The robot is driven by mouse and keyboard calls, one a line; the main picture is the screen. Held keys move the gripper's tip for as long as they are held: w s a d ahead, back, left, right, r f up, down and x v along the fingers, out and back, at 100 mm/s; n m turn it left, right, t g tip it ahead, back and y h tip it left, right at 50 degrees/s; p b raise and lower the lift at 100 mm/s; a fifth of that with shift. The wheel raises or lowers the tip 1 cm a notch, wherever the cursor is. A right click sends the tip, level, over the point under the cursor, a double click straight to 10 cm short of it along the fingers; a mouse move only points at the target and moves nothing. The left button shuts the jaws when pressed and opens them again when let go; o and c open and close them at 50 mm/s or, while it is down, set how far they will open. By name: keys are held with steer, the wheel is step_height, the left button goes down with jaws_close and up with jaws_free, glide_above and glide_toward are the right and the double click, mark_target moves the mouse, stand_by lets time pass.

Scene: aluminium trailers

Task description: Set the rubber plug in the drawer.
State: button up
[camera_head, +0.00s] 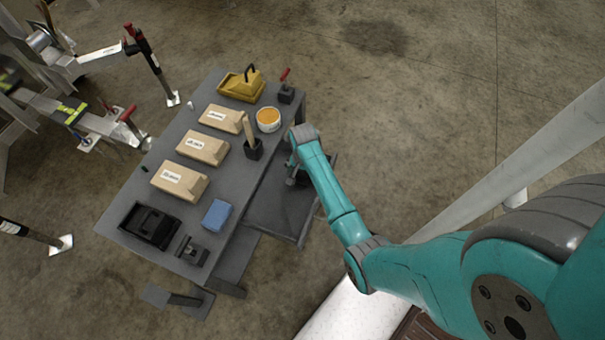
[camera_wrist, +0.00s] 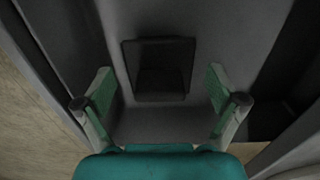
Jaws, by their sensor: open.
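The drawer (camera_head: 277,218) is a dark grey tray pulled out from the right side of the grey workbench. My gripper (camera_head: 296,178) is over it, partly hidden by my arm. In the wrist view my gripper (camera_wrist: 160,78) is open, with its green-padded fingers wide apart. A dark, squarish block (camera_wrist: 160,68) lies on the drawer floor (camera_wrist: 150,122), ahead of and between the fingers, and neither finger touches it. It looks like the rubber plug, but the dim picture leaves its details unclear. In the head view my arm hides most of that spot.
The workbench (camera_head: 165,220) holds several tan boxes, a black bin (camera_head: 150,225), a blue block (camera_head: 217,214), a white tub with orange contents (camera_head: 268,119) and a yellow carrier (camera_head: 241,87). Upright tool holders stand near the drawer side. Drawer walls flank my fingers.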

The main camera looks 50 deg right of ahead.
step_height(320, 180, up, 12)
steer(key=shift+f, duration=0.2)
stand_by(0.7)
